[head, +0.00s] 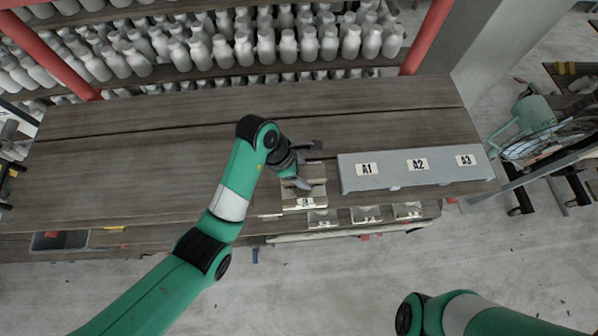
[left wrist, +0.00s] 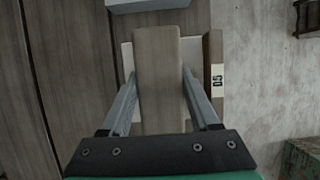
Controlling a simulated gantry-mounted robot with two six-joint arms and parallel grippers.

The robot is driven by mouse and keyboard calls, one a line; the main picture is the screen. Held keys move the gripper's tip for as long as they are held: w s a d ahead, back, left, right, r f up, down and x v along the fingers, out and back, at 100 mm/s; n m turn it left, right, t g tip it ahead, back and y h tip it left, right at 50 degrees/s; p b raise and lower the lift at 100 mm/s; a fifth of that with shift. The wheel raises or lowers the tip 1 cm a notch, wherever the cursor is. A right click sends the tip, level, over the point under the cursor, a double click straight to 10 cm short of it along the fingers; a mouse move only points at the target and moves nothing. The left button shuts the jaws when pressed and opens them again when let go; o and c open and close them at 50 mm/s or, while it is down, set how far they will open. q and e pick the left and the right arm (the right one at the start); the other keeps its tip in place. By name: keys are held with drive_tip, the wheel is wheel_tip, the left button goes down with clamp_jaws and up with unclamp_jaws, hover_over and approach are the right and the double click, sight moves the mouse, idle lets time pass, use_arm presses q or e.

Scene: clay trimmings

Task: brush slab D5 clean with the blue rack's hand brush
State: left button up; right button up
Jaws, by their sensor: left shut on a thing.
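Slab D5 (left wrist: 214,110) has a pale top and a brown front edge with a D5 label in the left wrist view. In the head view a small labelled stand at the table's front edge (head: 316,191) appears to be the same thing, partly covered by my gripper. My left gripper (left wrist: 158,78) is shut on the brush (left wrist: 158,50), a long plain brown wooden block held over the slab's middle. My left gripper (head: 298,170) points down there in the head view. The brush's underside is hidden, so I cannot tell whether it touches the slab. My right gripper is out of view.
A grey block (head: 400,177) labelled A1, A2, A3 lies just right of the slab. Several small pale holders (head: 366,214) sit along the table's front edge. Shelves of white bottles (head: 265,45) stand behind. The wooden table's left part (head: 130,170) is clear.

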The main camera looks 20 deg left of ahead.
use_arm(q)
drive_tip(key=shift+w+d, duration=0.3)
drive_tip(key=shift+d, duration=0.3)
drive_tip(key=shift+w+d, duration=0.3)
drive_tip(key=shift+d, duration=0.3)
drive_tip(key=shift+a, duration=0.1)
drive_tip(key=shift+s+a, duration=0.35)
drive_tip(key=shift+a, duration=0.3)
drive_tip(key=shift+s+a, duration=0.35)
drive_tip(key=shift+a, duration=0.25)
drive_tip(key=shift+s+a, duration=0.35)
drive_tip(key=shift+a, duration=0.35)
drive_tip(key=shift+s+a, duration=0.3)
drive_tip(key=shift+a, duration=0.35)
drive_tip(key=shift+w+d, duration=0.45)
drive_tip(key=shift+d, duration=0.45)
drive_tip(key=shift+w+d, duration=0.45)
drive_tip(key=shift+d, duration=0.45)
drive_tip(key=shift+w+d, duration=0.45)
drive_tip(key=shift+d, duration=0.45)
drive_tip(key=shift+a, duration=0.1)
drive_tip(key=shift+s+a, duration=0.35)
drive_tip(key=shift+a, duration=0.3)
drive_tip(key=shift+s+a, duration=0.35)
drive_tip(key=shift+a, duration=0.25)
